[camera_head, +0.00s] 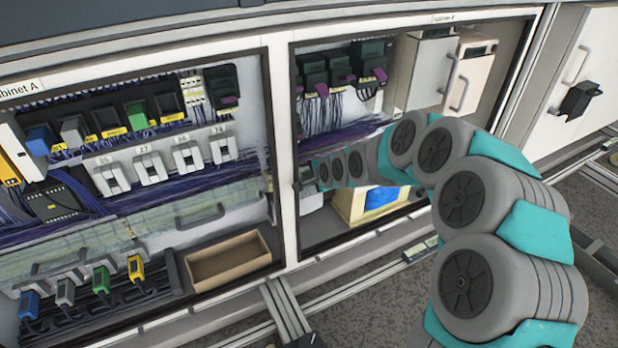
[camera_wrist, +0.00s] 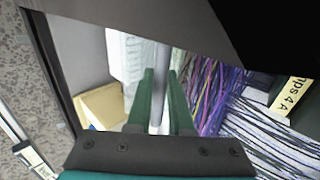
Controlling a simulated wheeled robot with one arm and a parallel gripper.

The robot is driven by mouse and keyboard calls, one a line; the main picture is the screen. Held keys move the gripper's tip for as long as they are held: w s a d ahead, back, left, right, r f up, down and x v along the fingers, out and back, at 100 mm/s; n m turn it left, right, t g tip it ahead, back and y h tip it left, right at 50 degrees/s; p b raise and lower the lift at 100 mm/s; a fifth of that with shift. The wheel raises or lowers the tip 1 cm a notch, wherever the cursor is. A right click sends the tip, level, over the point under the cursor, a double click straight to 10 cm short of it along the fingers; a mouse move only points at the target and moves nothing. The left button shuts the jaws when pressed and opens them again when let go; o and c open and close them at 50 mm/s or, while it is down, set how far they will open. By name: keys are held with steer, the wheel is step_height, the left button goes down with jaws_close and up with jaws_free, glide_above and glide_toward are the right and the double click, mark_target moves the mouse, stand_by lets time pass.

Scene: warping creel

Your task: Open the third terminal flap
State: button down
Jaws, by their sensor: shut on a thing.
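In the wrist view, the two green fingers of my gripper (camera_wrist: 160,76) are closed around a grey bar (camera_wrist: 161,52), one finger on each side. What the bar belongs to is cut off by a dark panel above. A row of several white, labelled terminal units (camera_head: 187,154) sits in the left bay. I cannot tell which part is the third terminal flap.
Purple and white cable bundles (camera_wrist: 210,85) run close beside the fingers. A yellow box (camera_head: 355,205) stands low in the right bay, behind my arm. An empty brown tray (camera_head: 262,245) lies in the left bay. A post (camera_head: 283,150) divides the bays.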

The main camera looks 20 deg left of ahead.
steer(key=c, duration=0.8)
jaws_free()
steer(key=shift+a, duration=0.1)
steer(key=shift+b+v, duration=0.4)
steer(key=shift+v, duration=3.5)
